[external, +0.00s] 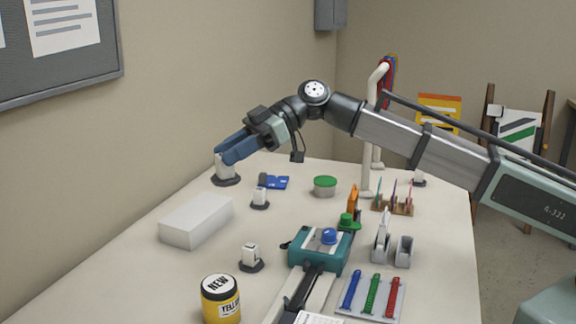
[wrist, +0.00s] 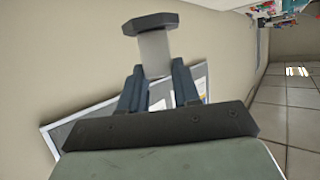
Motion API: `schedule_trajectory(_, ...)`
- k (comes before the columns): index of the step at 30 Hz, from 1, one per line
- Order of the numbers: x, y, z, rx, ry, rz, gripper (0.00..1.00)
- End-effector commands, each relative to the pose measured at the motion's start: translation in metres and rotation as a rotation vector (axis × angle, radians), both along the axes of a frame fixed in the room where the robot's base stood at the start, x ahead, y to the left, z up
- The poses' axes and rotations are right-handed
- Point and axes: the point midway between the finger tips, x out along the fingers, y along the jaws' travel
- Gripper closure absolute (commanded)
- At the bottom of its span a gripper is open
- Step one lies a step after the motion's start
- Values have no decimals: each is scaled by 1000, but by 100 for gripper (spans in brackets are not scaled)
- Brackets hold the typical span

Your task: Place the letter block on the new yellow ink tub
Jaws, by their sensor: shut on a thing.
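My gripper (external: 234,150) is at the far left of the table, its blue fingers shut on a white letter block (external: 225,165) with a dark, flat base. In the wrist view the white block (wrist: 154,52) sits between the fingertips, with its dark base (wrist: 151,23) beyond them. Its letter is not visible, and I cannot tell whether the base touches the table. The yellow ink tub (external: 222,306), marked NEW on its white lid, stands upright at the table's front left, well away from my gripper.
Similar white blocks on dark bases stand mid-table (external: 260,198) and behind the tub (external: 250,255). A white box (external: 196,221) lies between my gripper and the tub. A teal device (external: 319,250), green-lidded container (external: 325,186) and pen tray (external: 371,297) stand to the right.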

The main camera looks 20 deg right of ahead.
Motion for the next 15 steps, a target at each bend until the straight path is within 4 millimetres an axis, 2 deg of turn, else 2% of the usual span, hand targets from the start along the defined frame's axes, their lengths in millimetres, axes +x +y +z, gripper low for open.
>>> schedule_trajectory(1, -18, 13, -7, 0, 2, 46, 100)
schedule_trajectory(6, -67, 42, -25, 1, 2, 175, 100)
schedule_trajectory(12, -104, 60, -38, 1, 0, 269, 100)
schedule_trajectory(15, -112, 64, -42, 1, 1, 290, 100)
